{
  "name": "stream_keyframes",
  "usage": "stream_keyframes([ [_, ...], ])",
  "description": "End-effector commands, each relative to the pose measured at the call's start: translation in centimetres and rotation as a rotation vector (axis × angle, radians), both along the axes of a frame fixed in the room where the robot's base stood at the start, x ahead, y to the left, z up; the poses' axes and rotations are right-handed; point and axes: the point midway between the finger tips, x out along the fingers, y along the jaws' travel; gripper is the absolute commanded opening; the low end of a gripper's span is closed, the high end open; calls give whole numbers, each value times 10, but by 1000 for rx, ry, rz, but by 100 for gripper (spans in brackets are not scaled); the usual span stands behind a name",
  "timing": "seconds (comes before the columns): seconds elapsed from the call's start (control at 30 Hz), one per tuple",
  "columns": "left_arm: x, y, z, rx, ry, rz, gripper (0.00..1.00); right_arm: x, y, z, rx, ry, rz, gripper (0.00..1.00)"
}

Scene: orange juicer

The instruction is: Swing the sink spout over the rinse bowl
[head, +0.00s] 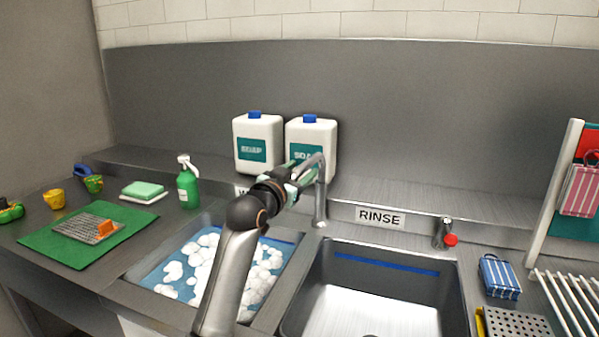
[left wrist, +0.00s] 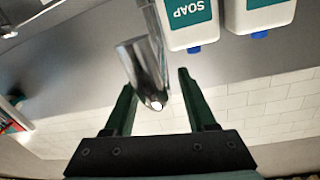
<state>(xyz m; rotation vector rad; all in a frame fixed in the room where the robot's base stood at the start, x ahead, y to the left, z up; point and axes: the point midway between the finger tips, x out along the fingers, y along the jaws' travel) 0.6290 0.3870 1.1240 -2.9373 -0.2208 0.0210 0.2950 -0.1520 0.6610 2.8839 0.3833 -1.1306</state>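The steel sink spout (head: 319,205) rises behind the divider between the two bowls, and its upper end points left, over the wash side. My left gripper (head: 303,172) is at this upper end and partly covers it. In the left wrist view the spout's tube (left wrist: 145,72) shows between the two dark green fingers of the left gripper (left wrist: 157,92). The empty rinse bowl (head: 390,281) is right of the spout, below the RINSE label (head: 380,217). My right gripper is not in view.
The wash bowl (head: 175,258) holds water and white foam, with my left arm across it. Two soap jugs (head: 258,145) (head: 311,142) stand close behind the gripper. A red-ended tap (head: 446,235) is right of the RINSE label. The space above the rinse bowl is clear.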

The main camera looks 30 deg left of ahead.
Motion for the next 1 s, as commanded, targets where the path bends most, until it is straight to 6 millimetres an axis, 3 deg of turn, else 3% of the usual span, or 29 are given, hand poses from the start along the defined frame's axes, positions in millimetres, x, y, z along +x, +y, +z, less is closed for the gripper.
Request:
stream_keyframes([
  [0.07, 0, 0, 0, 0, 0, 0, 47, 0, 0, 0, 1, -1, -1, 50],
  [0.5, 0, 0, 0, 0, 0, 0, 0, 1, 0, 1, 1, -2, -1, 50],
  [1.0, 0, 0, 0, 1, 1, 0, 0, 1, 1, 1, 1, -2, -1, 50],
])
